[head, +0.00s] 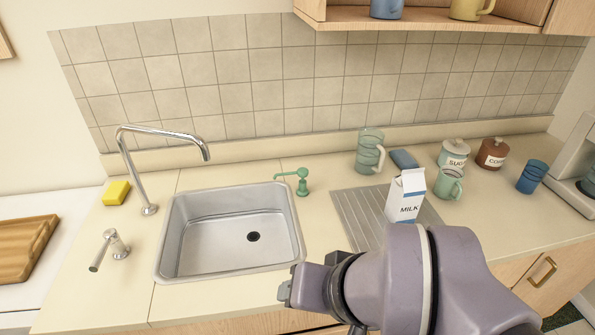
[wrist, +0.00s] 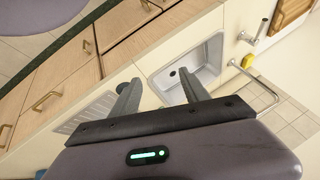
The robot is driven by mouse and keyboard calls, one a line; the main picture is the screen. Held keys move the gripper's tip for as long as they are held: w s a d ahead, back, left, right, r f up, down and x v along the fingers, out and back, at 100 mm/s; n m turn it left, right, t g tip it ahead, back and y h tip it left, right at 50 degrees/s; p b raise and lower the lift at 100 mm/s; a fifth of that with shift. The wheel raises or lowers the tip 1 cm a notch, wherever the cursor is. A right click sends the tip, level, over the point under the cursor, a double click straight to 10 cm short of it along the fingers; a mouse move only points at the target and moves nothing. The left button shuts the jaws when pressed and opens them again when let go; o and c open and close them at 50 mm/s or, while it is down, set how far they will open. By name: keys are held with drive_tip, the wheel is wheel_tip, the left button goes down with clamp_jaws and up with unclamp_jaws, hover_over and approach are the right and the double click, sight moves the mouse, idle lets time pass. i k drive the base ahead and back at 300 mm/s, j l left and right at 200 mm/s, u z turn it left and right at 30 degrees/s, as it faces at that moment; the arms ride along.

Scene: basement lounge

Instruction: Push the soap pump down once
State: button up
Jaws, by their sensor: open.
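The green soap pump (head: 302,182) stands upright on the counter at the sink's back right corner in the head view, its spout pointing left. My gripper (head: 286,287) is in front of the sink's front right corner, well apart from the pump and nearer the camera. In the wrist view my gripper (wrist: 160,92) has its two fingers spread with nothing between them, and the sink shows beyond them.
The sink (head: 215,265) is empty. A milk carton (head: 406,197) stands on the ribbed drainboard (head: 350,212), right of the pump. A tall faucet (head: 148,208), a yellow sponge (head: 117,192) and a tap lever (head: 115,245) are left. A glass pitcher (head: 369,152) stands behind the drainboard.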

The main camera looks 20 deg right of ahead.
sight(302, 172)
drive_tip(key=i+z, duration=0.35)
drive_tip(key=i+l+z, duration=0.1)
drive_tip(key=z, duration=0.3)
drive_tip(key=i, duration=0.05)
